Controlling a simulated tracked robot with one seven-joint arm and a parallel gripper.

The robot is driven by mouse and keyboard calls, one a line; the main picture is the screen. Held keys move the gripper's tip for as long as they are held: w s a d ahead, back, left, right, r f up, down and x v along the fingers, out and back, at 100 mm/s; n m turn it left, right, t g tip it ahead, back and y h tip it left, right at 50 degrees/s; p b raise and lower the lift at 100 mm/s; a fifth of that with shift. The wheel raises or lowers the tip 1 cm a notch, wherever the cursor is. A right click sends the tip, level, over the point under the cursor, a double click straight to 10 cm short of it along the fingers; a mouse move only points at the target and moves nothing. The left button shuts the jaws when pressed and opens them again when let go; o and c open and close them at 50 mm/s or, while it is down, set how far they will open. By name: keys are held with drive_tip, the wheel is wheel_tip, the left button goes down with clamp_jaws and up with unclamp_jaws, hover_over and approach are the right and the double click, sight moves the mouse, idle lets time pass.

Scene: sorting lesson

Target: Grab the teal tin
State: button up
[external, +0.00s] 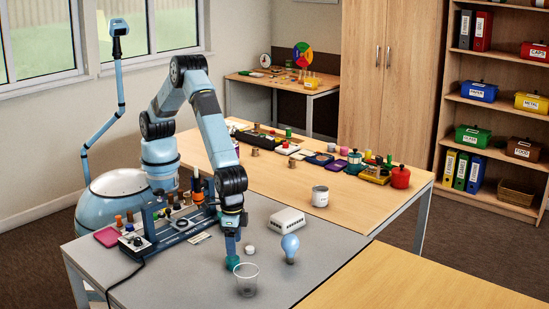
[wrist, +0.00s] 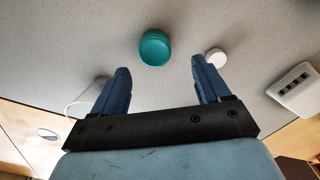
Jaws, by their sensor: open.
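The teal tin (external: 232,262) stands on the grey table mat near its front, partly hidden by my gripper in the external view. In the wrist view the teal tin (wrist: 155,48) shows as a round teal top, just beyond the fingertips and between their lines. My gripper (external: 231,241) points down close above the tin. In the wrist view my gripper (wrist: 160,66) has its two blue fingers spread wide, with nothing between them. I see no contact between fingers and tin.
A small white disc (external: 249,249) lies close right of the tin. A clear cup (external: 246,280) stands close in front. A blue bulb (external: 290,246) and a white slotted box (external: 287,220) are to the right. A cluttered instrument stand (external: 168,232) is to the left.

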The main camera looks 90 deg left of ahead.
sight(233, 258)
drive_tip(key=shift+s+d+f, duration=0.1)
drive_tip(key=shift+d+f, duration=0.05)
drive_tip(key=shift+f, duration=1.5)
drive_tip(key=shift+s+d+f, duration=0.1)
drive_tip(key=shift+d+f, duration=0.05)
drive_tip(key=shift+f, duration=1.45)
drive_tip(key=c, duration=1.1)
drive_tip(key=shift+r, duration=0.15)
